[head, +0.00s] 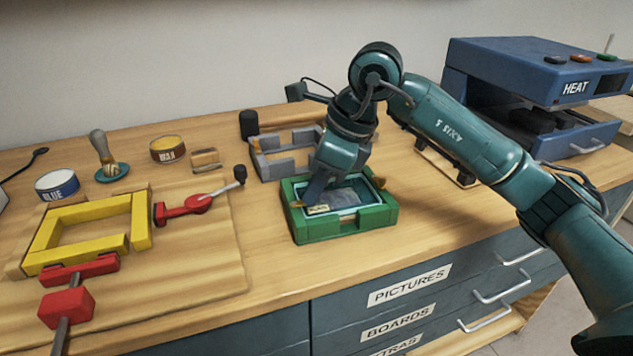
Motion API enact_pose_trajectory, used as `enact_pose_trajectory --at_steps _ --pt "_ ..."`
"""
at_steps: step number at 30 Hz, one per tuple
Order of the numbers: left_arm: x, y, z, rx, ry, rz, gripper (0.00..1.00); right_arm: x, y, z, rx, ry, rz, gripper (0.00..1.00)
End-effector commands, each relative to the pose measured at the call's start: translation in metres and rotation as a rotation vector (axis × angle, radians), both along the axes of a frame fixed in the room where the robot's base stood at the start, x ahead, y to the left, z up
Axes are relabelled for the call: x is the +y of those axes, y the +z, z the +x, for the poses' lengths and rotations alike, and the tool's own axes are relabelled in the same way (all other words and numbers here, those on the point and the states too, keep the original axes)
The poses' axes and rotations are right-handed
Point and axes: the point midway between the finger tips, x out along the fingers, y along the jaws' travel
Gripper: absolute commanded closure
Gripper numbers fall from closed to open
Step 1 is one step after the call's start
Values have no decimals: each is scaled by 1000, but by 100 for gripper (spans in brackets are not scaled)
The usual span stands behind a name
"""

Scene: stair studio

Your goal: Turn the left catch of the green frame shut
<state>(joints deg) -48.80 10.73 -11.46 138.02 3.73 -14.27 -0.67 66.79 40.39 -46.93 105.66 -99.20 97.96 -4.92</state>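The green frame (345,229) lies on the workbench near its front edge, with a pale picture or pane (350,198) inside. My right gripper (316,197) reaches down over the frame's left side, with its fingertips close to the left catch. A small brass-coloured piece, seemingly the left catch (318,209), shows beside the fingertips. Whether they touch it, and how it is turned, I cannot tell. Another brass-coloured catch (378,183) shows at the frame's right side. The gripper hides the frame's back left part, and its finger gap cannot be made out. My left gripper is out of view.
A grey frame (268,168) stands just behind. A yellow frame (62,259) with red clamps (185,208) lies on a board at left. Glue and wax tins (57,185) stand behind it. A blue heat press (535,75) is at back right. Bench between board and green frame is clear.

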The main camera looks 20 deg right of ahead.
Motion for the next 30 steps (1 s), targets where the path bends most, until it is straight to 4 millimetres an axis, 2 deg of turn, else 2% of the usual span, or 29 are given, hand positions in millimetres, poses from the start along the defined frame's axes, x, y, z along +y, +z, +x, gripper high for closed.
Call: enact_pose_trajectory --at_steps 5,14,17,24,30 --pt "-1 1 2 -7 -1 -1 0 0 0 0 0 1 0 66" --pt "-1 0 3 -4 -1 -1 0 -1 4 0 -1 1 1 66" --pt "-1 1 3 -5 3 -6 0 -5 15 -2 -2 1 1 66" --pt "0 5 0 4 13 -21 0 -23 65 -12 -5 -1 0 66" --pt "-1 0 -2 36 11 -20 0 -36 101 -20 -2 -1 0 66"
